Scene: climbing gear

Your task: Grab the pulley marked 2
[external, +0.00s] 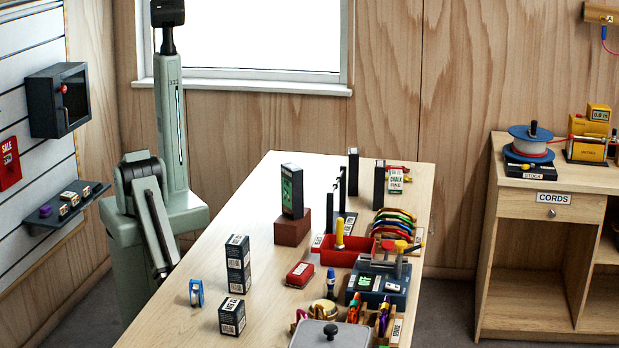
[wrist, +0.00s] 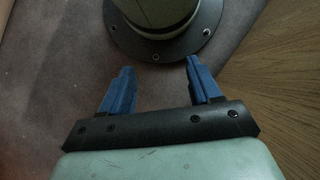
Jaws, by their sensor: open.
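I cannot make out a pulley marked 2 in either view. A small blue and white wheel-like piece (external: 196,292) stands on the near left part of the table; it may be a pulley, but I can read no number on it. The wall shelf (external: 66,207) at the left holds several small pieces, too small to identify. My gripper (wrist: 159,66) shows in the wrist view with its two blue fingers apart and nothing between them. It is over bare floor close to my own base, away from the table. I cannot pick it out in the external view.
The table (external: 250,190) has a clear left part. Black labelled boxes (external: 237,265), a brick-red block (external: 292,226) under a dark box, a red tray (external: 345,250) and a rack of coloured curved pieces (external: 393,225) stand on it. A CORDS cabinet (external: 553,200) is at the right.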

